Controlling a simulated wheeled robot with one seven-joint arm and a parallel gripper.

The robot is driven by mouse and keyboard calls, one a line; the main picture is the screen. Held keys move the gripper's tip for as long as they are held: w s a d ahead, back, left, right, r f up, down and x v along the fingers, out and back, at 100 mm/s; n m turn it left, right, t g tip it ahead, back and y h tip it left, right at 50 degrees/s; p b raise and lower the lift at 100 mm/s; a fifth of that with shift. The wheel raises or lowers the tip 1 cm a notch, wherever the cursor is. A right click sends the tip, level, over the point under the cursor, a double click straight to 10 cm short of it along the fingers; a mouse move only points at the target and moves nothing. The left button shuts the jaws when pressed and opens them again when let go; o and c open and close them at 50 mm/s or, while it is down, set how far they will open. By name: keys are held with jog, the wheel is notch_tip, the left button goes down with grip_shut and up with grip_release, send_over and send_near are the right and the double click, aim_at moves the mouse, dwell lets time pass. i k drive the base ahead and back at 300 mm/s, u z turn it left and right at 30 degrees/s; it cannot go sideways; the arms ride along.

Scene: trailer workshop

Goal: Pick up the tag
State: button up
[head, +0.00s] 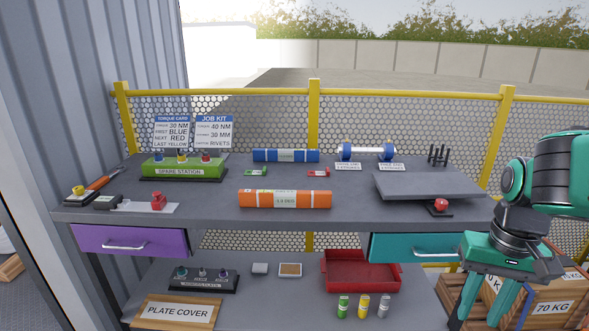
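I cannot tell which thing is the tag. Two small flat pieces that could be tags lie on the grey bench top: a green one (256,172) and a red one (318,173), each with a pale label. Two small white label cards, a left one (348,167) and a right one (391,167), sit in front of the blue-ended dumbbell (367,152). My gripper (473,322) hangs at the lower right, off the bench's right end, fingers pointing down and apart. It looks empty, though its tips are at the frame's bottom edge.
An orange cylinder (285,199) and a blue one (286,155) lie on the bench. A green spare station (184,167) stands left, a raised grey plate (428,185) right. Below are a red tray (361,274) and several small bottles. Crates (555,306) stand behind my gripper.

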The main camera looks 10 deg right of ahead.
aim_at(326, 173)
jog(key=u, duration=0.05)
jog(key=i, duration=1.3)
